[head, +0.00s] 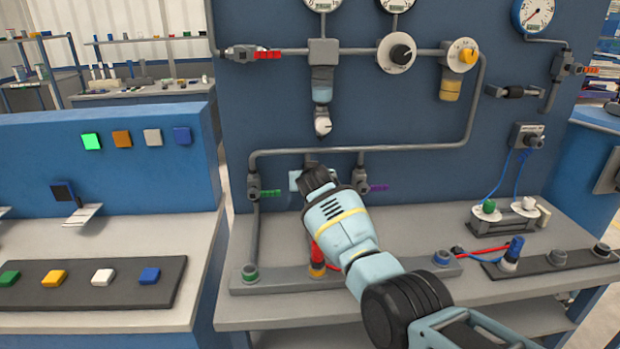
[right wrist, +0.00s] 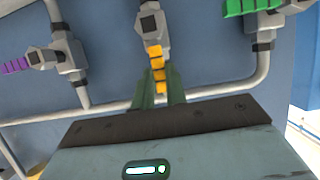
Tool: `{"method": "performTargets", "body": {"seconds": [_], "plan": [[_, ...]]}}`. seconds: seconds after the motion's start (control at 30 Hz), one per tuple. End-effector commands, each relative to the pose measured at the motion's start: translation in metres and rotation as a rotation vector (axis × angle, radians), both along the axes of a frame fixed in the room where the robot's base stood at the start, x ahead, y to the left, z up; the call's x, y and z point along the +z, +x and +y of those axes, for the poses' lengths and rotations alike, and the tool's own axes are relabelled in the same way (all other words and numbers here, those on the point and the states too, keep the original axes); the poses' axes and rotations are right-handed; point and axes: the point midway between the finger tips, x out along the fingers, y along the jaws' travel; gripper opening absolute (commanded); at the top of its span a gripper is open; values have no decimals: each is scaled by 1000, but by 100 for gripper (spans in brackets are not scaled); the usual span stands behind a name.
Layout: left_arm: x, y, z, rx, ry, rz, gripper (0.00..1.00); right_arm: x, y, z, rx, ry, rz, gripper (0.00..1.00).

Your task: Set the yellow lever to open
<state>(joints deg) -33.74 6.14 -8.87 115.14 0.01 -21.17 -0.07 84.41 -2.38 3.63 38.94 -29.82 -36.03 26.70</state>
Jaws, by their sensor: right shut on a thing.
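The yellow lever (right wrist: 155,55) shows in the right wrist view, running down the picture from its grey valve body (right wrist: 152,22). My right gripper (right wrist: 157,84) is shut on the lever, with a green finger on each side of its end. In the head view my right arm comes in from the lower right and reaches the back panel; it hides the yellow lever and the fingertips there. My left gripper is in neither view.
A green lever (head: 270,193) and a purple lever (head: 379,188) sit on valves on either side of my right wrist. Grey pipes (head: 400,146), gauges and knobs cover the blue panel. A red-tipped post (head: 316,254) stands close beside my arm.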

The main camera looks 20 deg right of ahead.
Motion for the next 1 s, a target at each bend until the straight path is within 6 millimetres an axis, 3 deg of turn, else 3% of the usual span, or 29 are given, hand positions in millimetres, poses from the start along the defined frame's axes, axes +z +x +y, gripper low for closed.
{"method": "performTargets", "body": {"seconds": [0.33, 0.37, 0.5, 1.0], "plan": [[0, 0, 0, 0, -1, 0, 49, 1, 0, 0, 3, -12, 2, 0], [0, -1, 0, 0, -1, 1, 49, 0, 0, 0, 3, -12, 2, 16], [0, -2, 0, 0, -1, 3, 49, 0, 0, 0, 2, -10, 3, 34], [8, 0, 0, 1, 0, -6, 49, 6, -8, 3, 1, -6, 0, 35]]}}
